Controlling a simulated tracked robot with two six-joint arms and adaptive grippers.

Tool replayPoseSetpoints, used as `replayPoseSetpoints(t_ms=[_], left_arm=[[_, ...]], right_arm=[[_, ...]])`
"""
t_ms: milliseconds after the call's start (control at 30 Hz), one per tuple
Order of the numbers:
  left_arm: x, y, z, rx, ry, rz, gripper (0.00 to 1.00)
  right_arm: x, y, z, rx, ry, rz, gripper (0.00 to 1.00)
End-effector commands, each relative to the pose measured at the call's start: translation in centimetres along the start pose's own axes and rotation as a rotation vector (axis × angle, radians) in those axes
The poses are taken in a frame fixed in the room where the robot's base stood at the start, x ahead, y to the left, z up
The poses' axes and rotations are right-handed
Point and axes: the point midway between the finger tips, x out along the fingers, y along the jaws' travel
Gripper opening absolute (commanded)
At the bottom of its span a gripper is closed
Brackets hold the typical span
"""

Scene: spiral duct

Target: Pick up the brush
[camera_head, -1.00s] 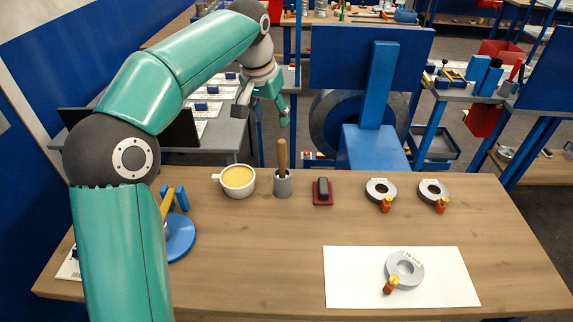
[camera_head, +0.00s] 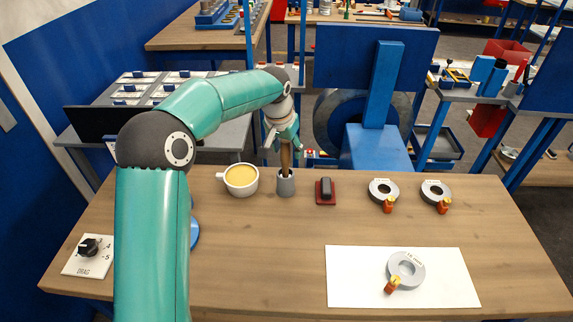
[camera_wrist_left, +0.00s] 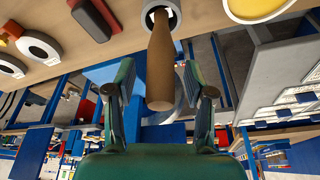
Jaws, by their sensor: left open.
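The brush (camera_head: 285,158) stands upright with its brown wooden handle up in a grey cup (camera_head: 286,183) at the back of the table. Its lower end is hidden in the cup. My left gripper (camera_head: 284,140) is at the top of the handle. In the left wrist view the handle (camera_wrist_left: 160,62) comes in between the two spread fingers of my left gripper (camera_wrist_left: 160,95), with gaps on both sides. The gripper is open and not closed on it. My right gripper is not in view.
A white cup of yellow liquid (camera_head: 241,179) stands close left of the grey cup. A red and black block (camera_head: 325,191) is to its right. Grey rings (camera_head: 383,190) lie farther right. A white sheet (camera_head: 345,278) with a ring lies in front. The table's middle is clear.

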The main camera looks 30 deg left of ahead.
Motion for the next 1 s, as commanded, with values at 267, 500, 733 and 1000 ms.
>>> replayPoseSetpoints(t_ms=[267, 500, 733, 1000], left_arm=[[0.41, -0.01, 0.01, 0.0, 0.001, 0.0, 0.54], [0.39, -0.03, 0.02, 0.0, 0.001, 0.0, 0.15], [0.35, -0.05, 0.01, -0.001, 0.001, 0.0, 0.0], [0.14, -0.09, -0.06, -0.001, 0.002, -0.001, 0.0]], right_arm=[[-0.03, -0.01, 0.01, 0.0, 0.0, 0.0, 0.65], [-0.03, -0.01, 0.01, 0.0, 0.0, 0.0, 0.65], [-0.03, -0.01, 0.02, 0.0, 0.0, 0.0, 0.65], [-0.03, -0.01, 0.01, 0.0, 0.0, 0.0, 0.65]])
